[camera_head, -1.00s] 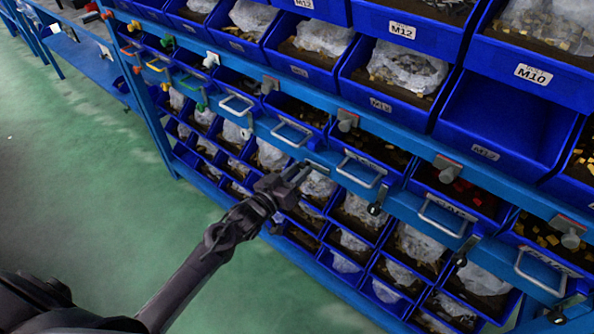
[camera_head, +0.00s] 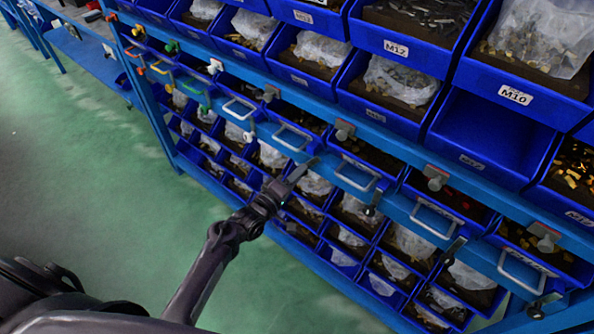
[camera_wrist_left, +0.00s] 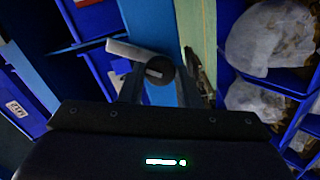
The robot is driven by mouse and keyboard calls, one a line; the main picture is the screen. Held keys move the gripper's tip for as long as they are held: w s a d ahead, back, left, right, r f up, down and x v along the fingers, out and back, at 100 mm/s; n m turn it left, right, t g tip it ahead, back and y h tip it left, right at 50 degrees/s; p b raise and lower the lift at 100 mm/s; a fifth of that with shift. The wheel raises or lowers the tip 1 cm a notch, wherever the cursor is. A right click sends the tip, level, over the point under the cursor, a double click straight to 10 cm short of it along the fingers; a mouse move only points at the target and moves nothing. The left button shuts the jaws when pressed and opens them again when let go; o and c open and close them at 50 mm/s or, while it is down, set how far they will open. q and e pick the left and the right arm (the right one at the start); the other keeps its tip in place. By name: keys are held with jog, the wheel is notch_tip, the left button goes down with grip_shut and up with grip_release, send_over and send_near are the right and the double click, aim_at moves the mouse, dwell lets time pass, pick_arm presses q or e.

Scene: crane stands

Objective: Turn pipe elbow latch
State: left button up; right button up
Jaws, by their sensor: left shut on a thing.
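My left gripper (camera_head: 299,173) reaches in from the left to the blue front rail of the rack, between two drawer handles. Its fingers look close together in the head view. In the left wrist view, the gripper (camera_wrist_left: 157,82) has its fingers around a grey pipe elbow latch (camera_wrist_left: 128,48), which has a light grey arm pointing left and a dark round end. The gripper hides most of this latch in the head view. My right gripper is not in view.
A blue rack holds several bins of parts. Metal drawer handles (camera_head: 356,174) stick out of the rail around the gripper. Other grey latches (camera_head: 436,177) sit on the upper beam. Another latch (camera_head: 373,203) hangs on the lower rail. The green floor (camera_head: 110,190) at left is clear.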

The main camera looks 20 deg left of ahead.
pick_arm(q)
jog(key=shift+n+p, duration=1.35)
jog(key=shift+n, duration=1.65)
jog(key=o, duration=1)
jog(key=v, duration=0.8)
jog(key=shift+b, duration=0.3)
